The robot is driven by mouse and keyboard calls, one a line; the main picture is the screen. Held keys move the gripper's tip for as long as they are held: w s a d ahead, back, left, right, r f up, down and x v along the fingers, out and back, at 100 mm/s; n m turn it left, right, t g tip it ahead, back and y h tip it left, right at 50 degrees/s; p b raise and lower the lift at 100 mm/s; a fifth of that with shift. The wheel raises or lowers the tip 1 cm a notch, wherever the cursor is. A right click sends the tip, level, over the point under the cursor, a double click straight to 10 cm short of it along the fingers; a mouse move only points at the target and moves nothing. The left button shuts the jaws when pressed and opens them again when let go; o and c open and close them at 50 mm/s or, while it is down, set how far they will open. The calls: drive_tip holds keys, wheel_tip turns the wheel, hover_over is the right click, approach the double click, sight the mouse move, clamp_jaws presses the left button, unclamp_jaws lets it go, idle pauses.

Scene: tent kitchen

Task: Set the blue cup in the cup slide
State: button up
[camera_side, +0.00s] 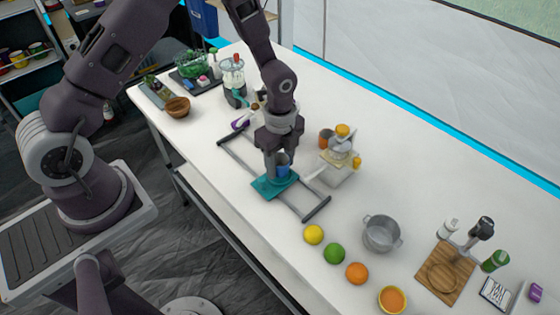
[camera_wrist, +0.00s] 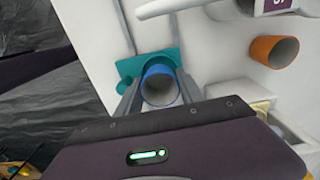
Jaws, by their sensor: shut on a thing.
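The blue cup (camera_side: 284,171) is upright between the fingers of my gripper (camera_side: 278,166), which is shut on it. In the wrist view the cup (camera_wrist: 160,92) shows its open mouth, with a grey finger on each side. The cup slide is a teal carriage (camera_side: 265,189) on a dark rail frame; its teal plate (camera_wrist: 131,66) also shows in the wrist view, around and behind the cup. The cup is over or in the carriage; my gripper hides its base, so I cannot tell whether it rests there.
A juicer-like machine (camera_side: 341,160) and an orange cup (camera_side: 326,137) stand just right of the slide. A yellow fruit (camera_side: 313,234), a lime (camera_side: 334,253) and a grey pot (camera_side: 382,233) lie towards the front right. A blender (camera_side: 234,82) and wooden bowl (camera_side: 177,107) are at the left.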

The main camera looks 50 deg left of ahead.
drive_tip(key=shift+f, duration=0.7)
drive_tip(key=o, duration=0.7)
drive_tip(key=shift+r, duration=0.1)
wheel_tip(320, 180, up, 11)
idle(0.3)
